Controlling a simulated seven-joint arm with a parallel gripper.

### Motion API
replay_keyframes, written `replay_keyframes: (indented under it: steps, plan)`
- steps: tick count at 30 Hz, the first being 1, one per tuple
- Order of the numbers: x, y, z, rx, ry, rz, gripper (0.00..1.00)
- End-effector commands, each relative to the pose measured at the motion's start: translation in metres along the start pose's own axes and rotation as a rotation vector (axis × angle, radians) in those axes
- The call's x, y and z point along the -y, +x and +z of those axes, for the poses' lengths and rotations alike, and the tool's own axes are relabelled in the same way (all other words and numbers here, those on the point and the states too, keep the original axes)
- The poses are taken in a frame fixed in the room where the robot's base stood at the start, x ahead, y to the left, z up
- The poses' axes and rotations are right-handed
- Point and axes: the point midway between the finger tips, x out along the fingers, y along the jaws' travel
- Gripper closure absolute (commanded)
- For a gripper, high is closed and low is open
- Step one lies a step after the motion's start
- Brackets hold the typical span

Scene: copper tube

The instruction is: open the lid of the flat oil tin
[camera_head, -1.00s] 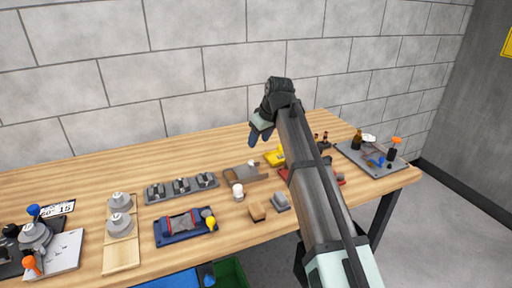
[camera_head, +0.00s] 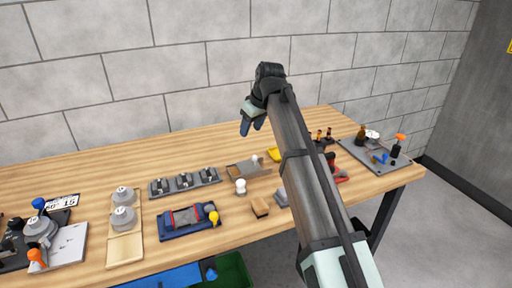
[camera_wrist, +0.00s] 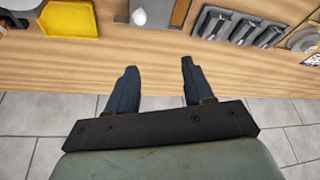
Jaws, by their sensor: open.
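A flat yellow object (camera_head: 276,155) lies on the workbench, partly hidden behind my arm in the head view. It also shows at the upper left of the wrist view (camera_wrist: 69,20), cut by the frame edge. It may be the flat oil tin, but I cannot make out a lid. My gripper (camera_head: 251,128) is above the back part of the bench, apart from the yellow object and to its left in the head view. In the wrist view, its two dark blue fingers (camera_wrist: 157,66) are spread with nothing between them.
A grey-brown tray (camera_head: 240,170), a white knobbed piece (camera_head: 240,187) and a row of grey blocks (camera_head: 184,182) stand nearby. A blue tray (camera_head: 180,233) lies in front. A grey board (camera_head: 360,153) with bottles is at right. The back left bench is clear.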

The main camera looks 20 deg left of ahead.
Motion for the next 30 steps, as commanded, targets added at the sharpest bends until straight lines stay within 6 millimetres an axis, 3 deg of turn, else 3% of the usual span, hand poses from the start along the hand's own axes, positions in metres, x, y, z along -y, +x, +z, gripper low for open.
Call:
replay_keyframes:
  steps: [1,8,13,21,30]
  plan:
    - [-0.004,0.004,-0.022,0.012,-0.01,0.004,0.48]
    - [-0.019,0.01,-0.049,0.153,-0.128,0.009,0.48]
    - [-0.03,0.005,-0.044,0.275,-0.294,-0.018,0.48]
    - [-0.027,-0.002,-0.025,0.373,-0.521,-0.098,0.48]
    - [-0.026,0.012,-0.018,0.373,-0.572,-0.111,0.48]
